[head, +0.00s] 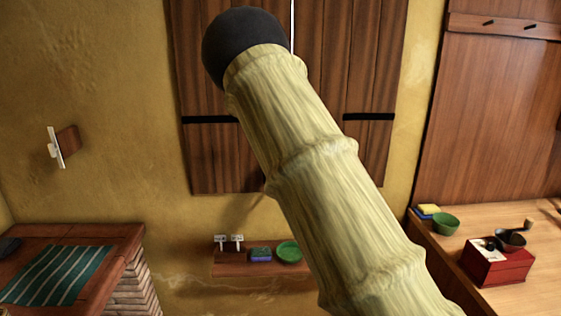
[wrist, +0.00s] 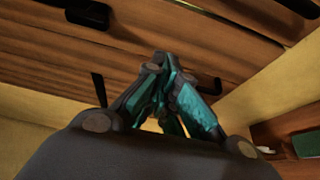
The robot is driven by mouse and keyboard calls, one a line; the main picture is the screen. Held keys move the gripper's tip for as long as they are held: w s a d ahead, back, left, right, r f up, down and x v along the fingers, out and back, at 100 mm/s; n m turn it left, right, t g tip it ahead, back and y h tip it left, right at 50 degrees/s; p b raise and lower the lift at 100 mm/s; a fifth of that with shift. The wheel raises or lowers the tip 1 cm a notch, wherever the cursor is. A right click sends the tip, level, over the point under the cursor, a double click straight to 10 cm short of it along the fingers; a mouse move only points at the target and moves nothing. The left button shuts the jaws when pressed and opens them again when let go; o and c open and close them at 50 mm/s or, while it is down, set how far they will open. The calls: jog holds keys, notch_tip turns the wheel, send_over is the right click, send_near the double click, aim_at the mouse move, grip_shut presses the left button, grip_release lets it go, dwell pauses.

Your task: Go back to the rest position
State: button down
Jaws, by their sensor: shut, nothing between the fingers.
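My gripper (wrist: 168,82) shows in the wrist view, with teal fingers drawn together and nothing between them. It points toward brown wooden panels (wrist: 190,35) and touches nothing that I can see. In the head view, a pale, ringed link of my arm crosses the middle and ends in a dark rounded joint at the top. My gripper is not visible in the head view.
Wooden shutters (head: 205,150) are on the wall behind my arm. A small shelf (head: 230,270) holds a green bowl (head: 289,251) and a blue block (head: 261,254). A counter (head: 535,295) at right holds a red grinder (head: 497,264). A striped cloth (head: 58,275) lies at left.

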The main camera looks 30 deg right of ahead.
jog(key=s+d+b, duration=0.2)
jog(key=s+d, duration=0.1)
jog(key=s, duration=0.4)
jog(key=shift+f, duration=0.4)
jog(key=s+a+f+m+g, duration=0.3)
jog(key=s+a+f, duration=0.15)
jog(key=f, duration=0.85)
jog(key=s+a+f+m+g, duration=0.35)
jog(key=s+f, duration=0.25)
jog(key=f, duration=0.7)
jog(key=s+a+f+m+g, duration=0.35)
jog(key=s+a+f, duration=0.2)
jog(key=f, duration=0.75)
jog(key=s+a+f+m+g, duration=0.2)
jog(key=s+a+f, duration=0.3)
jog(key=s, duration=0.5)
jog(key=s+a+f+m+g+y, duration=0.1)
jog(key=s+a+f+m+g, duration=0.2)
jog(key=s, duration=0.8)
jog(key=s+a+f+m+g, duration=0.2)
jog(key=s+a+f, duration=0.5)
jog(key=s, duration=0.4)
jog(key=shift+a+m+g, duration=0.3)
jog(key=shift+a+g, duration=0.2)
jog(key=shift+a, duration=0.15)
